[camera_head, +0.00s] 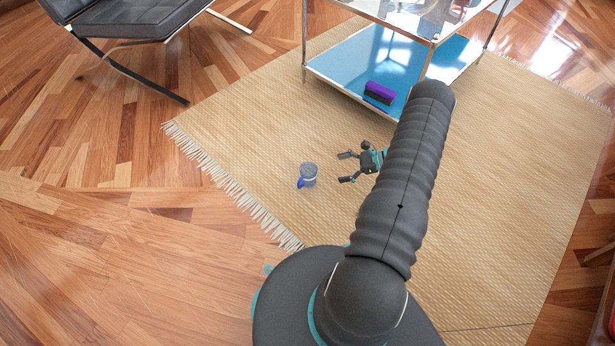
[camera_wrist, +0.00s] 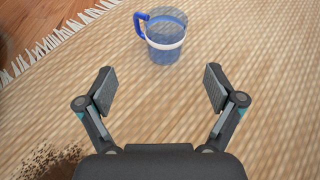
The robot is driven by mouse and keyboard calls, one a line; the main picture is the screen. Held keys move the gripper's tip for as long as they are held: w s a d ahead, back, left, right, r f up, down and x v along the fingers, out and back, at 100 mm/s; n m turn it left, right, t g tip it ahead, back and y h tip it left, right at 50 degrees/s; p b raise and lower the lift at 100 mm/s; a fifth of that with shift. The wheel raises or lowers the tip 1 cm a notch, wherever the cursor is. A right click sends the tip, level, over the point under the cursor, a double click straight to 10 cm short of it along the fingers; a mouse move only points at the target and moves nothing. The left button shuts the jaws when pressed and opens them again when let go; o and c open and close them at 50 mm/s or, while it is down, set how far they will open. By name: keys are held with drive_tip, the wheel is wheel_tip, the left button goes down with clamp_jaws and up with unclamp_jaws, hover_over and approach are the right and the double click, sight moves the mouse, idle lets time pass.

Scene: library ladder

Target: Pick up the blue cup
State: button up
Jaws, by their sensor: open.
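The blue cup (camera_head: 309,175) stands upright on the woven rug in the head view, to the left of my gripper (camera_head: 346,167). In the wrist view the cup (camera_wrist: 165,40) is see-through blue with a pale band and a blue handle on its left side. My gripper (camera_wrist: 160,90) is open and empty, its two fingers spread wide. The cup is beyond the fingertips, roughly in line with the gap between them and apart from both.
The rug (camera_head: 480,230) has a fringed edge left of the cup. A low table (camera_head: 340,72) with a blue lower shelf stands behind, with a purple-and-black object (camera_head: 379,93) on it. A dark chair (camera_head: 130,18) is at top left. The rug around the cup is clear.

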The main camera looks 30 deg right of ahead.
sight(316, 177)
drive_tip(key=shift+s+d+f+m+t, duration=0.1)
drive_tip(key=shift+s+f+m+t, duration=0.1)
drive_tip(key=shift+f, duration=0.4)
drive_tip(key=shift+s+f+m+t, duration=0.1)
drive_tip(key=shift+s+f+m, duration=0.1)
drive_tip(key=shift+f, duration=0.4)
drive_tip(key=x, duration=0.8)
drive_tip(key=shift+w+f, duration=0.25)
drive_tip(key=shift+w+r+b+x, duration=0.1)
drive_tip(key=shift+r+x, duration=0.05)
drive_tip(key=shift+x, duration=0.75)
drive_tip(key=shift+w+r+b+x, duration=0.1)
drive_tip(key=shift+x, duration=0.8)
drive_tip(key=shift+w+r+b+x, duration=0.1)
drive_tip(key=shift+r+x, duration=0.05)
drive_tip(key=shift+x, duration=0.8)
drive_tip(key=shift+c, duration=0.2)
drive_tip(key=c, duration=1.3)
drive_tip(key=shift+r, duration=0.1)
